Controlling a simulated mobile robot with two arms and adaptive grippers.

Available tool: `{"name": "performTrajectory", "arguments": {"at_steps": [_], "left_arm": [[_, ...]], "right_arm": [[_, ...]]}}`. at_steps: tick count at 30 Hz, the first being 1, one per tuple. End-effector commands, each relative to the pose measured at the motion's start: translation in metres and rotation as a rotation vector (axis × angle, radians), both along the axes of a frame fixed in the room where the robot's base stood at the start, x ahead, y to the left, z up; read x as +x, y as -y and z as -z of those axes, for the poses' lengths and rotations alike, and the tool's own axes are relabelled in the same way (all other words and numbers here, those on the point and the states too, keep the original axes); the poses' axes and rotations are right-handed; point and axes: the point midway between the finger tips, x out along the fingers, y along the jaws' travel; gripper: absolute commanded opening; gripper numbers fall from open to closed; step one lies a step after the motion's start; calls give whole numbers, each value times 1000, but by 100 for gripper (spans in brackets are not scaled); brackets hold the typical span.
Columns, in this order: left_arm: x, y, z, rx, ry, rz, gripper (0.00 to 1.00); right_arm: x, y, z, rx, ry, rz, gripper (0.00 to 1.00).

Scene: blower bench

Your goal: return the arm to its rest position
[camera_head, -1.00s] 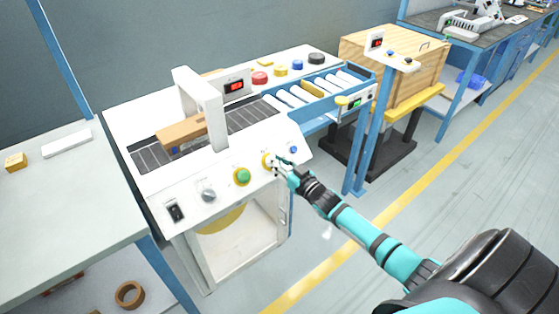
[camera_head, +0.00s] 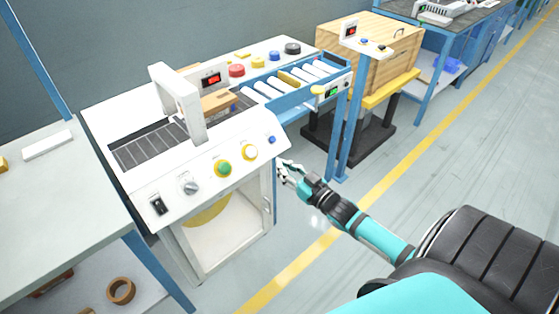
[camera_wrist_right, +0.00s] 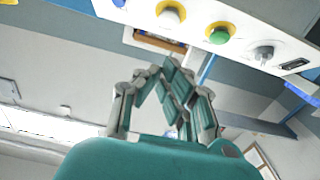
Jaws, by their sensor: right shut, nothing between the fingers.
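My right gripper (camera_head: 284,170) is shut and empty. In the head view it hangs in front of the blower bench's (camera_head: 268,128) right front corner, below the control panel and apart from the buttons. The right arm reaches in from the lower right. In the right wrist view the fingers of the right gripper (camera_wrist_right: 172,85) meet in the middle with nothing between them. The white button in its yellow ring (camera_head: 249,152) and the green button (camera_head: 224,168) show on the panel; the white button also shows in the wrist view (camera_wrist_right: 169,18). My left gripper is out of view.
A roller conveyor (camera_head: 290,84) leaves the bench at the back right. A blue post (camera_head: 343,130) and a wooden crate (camera_head: 378,55) stand right of it. A pale table (camera_head: 60,200) is at left. The floor (camera_head: 440,150) on the right is clear.

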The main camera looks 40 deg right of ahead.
Motion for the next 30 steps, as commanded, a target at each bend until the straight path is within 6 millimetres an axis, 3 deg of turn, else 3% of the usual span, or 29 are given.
{"name": "performTrajectory", "arguments": {"at_steps": [8, 24, 27, 29, 30], "left_arm": [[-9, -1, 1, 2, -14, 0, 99], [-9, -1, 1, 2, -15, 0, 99], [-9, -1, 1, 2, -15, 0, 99], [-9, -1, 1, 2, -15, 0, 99], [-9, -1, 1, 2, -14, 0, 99]], "right_arm": [[0, 0, 0, 0, 1, 0, 0], [0, 0, 1, 0, -2, 1, 0], [-3, 2, 18, -2, -36, 14, 0], [-8, 3, 41, -7, -84, 30, 0], [-13, 5, 62, -11, -127, 44, 0]]}}
